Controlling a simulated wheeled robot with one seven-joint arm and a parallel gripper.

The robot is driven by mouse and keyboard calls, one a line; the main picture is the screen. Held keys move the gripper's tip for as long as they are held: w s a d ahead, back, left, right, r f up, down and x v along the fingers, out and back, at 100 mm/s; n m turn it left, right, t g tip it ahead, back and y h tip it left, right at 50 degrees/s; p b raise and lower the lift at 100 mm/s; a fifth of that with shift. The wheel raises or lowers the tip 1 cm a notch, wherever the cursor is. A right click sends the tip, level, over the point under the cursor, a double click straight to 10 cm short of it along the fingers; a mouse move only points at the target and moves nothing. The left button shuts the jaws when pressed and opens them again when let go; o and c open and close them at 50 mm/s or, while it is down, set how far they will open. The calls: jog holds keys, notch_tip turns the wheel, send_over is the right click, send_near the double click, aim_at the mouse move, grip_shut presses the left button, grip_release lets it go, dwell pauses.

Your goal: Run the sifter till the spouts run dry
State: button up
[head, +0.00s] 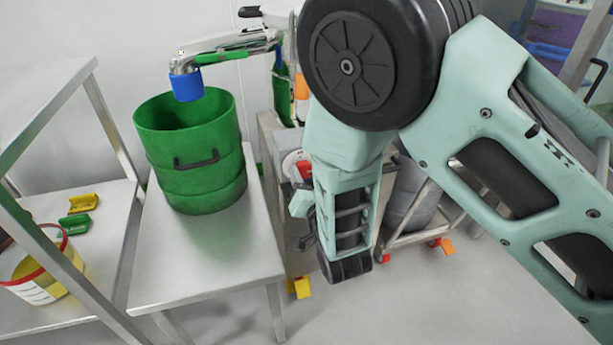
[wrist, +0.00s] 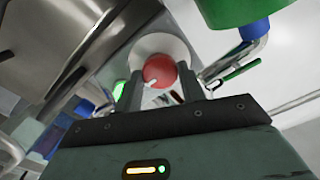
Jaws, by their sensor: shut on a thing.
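My gripper (wrist: 160,88) is shut on a round red knob (wrist: 158,68) with a pale mark, set on a white disc (wrist: 150,46). In the head view the white disc (head: 291,160) shows on a grey housing (head: 272,135), and my arm hides most of the grip. A metal spout (head: 225,45) with a blue end sleeve (head: 187,86) hangs over an open green drum (head: 190,160). The drum's contents and any flow from the spout cannot be made out. The spout also shows in the wrist view (wrist: 250,50). Large shiny metal machine parts (wrist: 60,45) fill the upper left there.
The drum stands on a steel table (head: 165,260). A steel shelf (head: 90,225) at left holds a yellow clip (head: 84,203), a green clip (head: 75,224) and a red-rimmed tub (head: 40,270). A wheeled frame (head: 425,235) stands behind my arm. The floor (head: 430,305) at front right is clear.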

jog(key=n+p, duration=0.1)
jog(key=n, duration=0.3)
jog(key=n+p, duration=0.1)
jog(key=n, duration=0.3)
jog(key=shift+n, duration=0.3)
jog(key=n+p, duration=0.1)
jog(key=n, duration=0.3)
jog(key=shift+s+n+p, duration=0.1)
jog(key=shift+n+p, duration=0.2)
jog(key=shift+p, duration=0.05)
jog(key=n+p, duration=0.1)
jog(key=n, duration=0.3)
jog(key=shift+n, duration=0.3)
jog(key=o, duration=1)
jog(key=shift+c, duration=0.2)
